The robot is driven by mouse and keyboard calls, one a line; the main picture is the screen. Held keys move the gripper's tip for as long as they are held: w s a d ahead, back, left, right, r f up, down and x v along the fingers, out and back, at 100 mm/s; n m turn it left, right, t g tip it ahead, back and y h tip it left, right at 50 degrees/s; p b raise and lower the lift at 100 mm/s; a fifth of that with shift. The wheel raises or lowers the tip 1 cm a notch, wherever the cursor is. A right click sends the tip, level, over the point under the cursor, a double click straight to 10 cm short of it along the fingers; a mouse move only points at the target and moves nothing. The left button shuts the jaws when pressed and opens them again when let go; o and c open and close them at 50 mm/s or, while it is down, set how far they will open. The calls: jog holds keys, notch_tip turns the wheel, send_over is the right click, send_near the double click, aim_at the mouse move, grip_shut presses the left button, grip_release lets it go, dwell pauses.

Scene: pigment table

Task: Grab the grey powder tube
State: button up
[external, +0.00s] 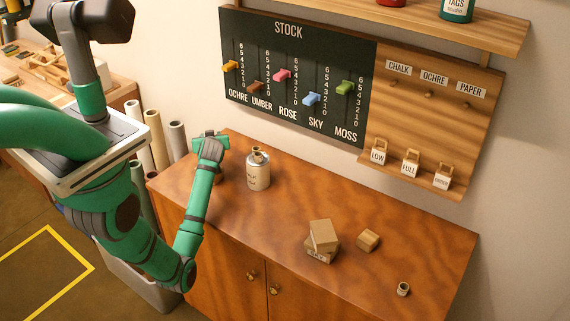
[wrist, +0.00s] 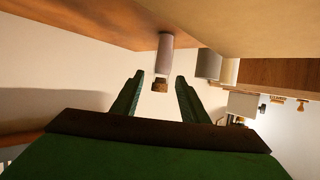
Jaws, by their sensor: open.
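In the wrist view, which looks upside down, a slim grey tube (wrist: 165,52) with a brown cork stands on the wooden cabinet top. Its cork end appears between the two green fingers of my gripper (wrist: 159,78), which are spread apart and hold nothing. I cannot tell how far the tube is beyond the fingertips. In the external view my gripper (external: 211,147) is low over the left end of the cabinet top, left of a pale jar. The tube is largely or wholly hidden behind my gripper there.
The pale labelled jar (external: 258,172) stands close to the right of my gripper. Stacked boxes (external: 322,237), a small wooden block (external: 368,240) and a small cup (external: 403,289) are farther right on the cabinet (external: 420,235). A stock board (external: 300,85) hangs behind.

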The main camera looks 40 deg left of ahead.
jog(key=shift+w+a+f, duration=0.1)
jog(key=shift+w+a, duration=0.05)
jog(key=shift+w, duration=0.05)
grip_shut()
